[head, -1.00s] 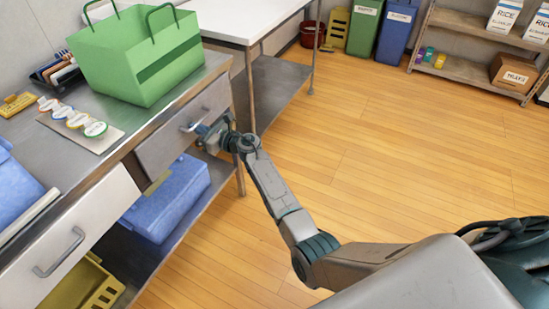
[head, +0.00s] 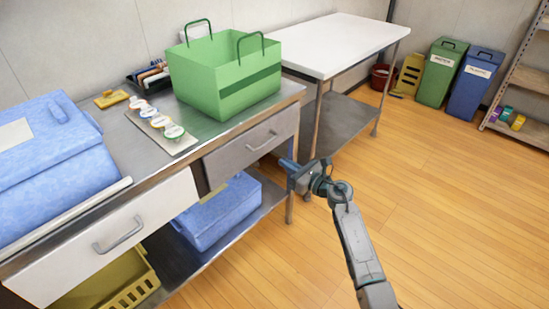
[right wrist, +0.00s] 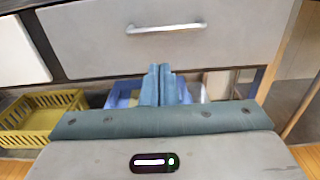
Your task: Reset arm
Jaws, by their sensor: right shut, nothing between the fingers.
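My right gripper (head: 286,168) is in the head view, in front of the counter's grey drawer (head: 250,143) and a little below its handle. In the right wrist view its two blue fingers (right wrist: 159,84) are together with nothing between them. The grey drawer (right wrist: 165,40) and its handle (right wrist: 166,28) show beyond the fingertips, apart from them. The drawer looks closed. My left gripper is not in view.
A green bag (head: 215,90), a card with round labels (head: 150,125) and a blue cooler (head: 40,160) stand on the steel counter. A blue bin (head: 215,212) and yellow crate (head: 120,285) are on the shelf below. The wooden floor (head: 440,200) to the right is clear.

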